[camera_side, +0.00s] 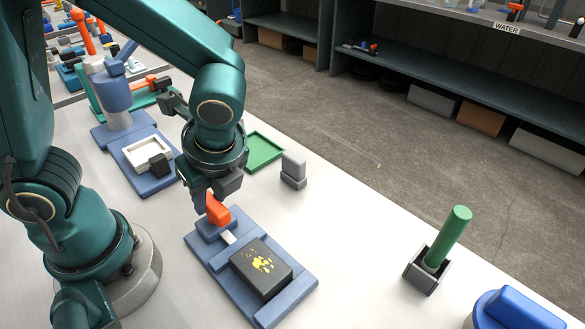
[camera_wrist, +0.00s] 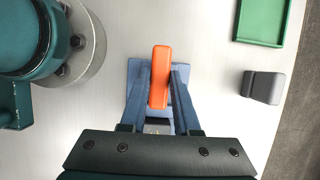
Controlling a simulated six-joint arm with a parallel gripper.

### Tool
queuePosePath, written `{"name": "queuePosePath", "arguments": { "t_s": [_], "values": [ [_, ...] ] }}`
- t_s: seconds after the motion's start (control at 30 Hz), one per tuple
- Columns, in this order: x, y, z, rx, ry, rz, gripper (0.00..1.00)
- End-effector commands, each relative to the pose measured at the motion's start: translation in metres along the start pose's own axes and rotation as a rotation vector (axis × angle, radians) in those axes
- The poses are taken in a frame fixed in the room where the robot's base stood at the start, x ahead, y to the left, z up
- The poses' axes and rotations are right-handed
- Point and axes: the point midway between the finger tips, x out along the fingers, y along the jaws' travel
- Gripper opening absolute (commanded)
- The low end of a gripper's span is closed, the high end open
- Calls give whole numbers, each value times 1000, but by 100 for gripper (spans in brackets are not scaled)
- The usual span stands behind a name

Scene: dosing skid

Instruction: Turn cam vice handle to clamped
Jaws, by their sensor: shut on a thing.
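The cam vice (camera_side: 207,247) is a blue fixture lying on the light bench in the side view. Its orange handle (camera_side: 216,210) is at the end nearest my arm, with a pale rod beside it. A black block with yellow marks (camera_side: 262,268) sits in the vice. My gripper (camera_side: 211,196) is down at the handle and shut on it. In the wrist view the orange handle (camera_wrist: 160,78) stands upright in the picture between the fingers of my gripper (camera_wrist: 160,82). My gripper body hides most of the vice there.
A grey block (camera_side: 293,169) and a green tray (camera_side: 265,149) stand behind the vice. A green cylinder in a dark holder (camera_side: 447,237) stands to the right. A blue fixture with a white frame (camera_side: 148,152) is at the left. Bench between vice and cylinder is clear.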

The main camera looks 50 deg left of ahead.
Motion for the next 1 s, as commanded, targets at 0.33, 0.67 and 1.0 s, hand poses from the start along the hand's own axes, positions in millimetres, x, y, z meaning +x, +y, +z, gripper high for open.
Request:
{"name": "queuePosePath", "arguments": {
  "t_s": [0.33, 0.67, 1.0],
  "values": [
    [0, -2, 0, -163, 1, 67, 0],
    [0, -3, 1, -445, 1, 184, 0],
    [0, -5, 2, -744, 2, 308, 0]
  ]
}}
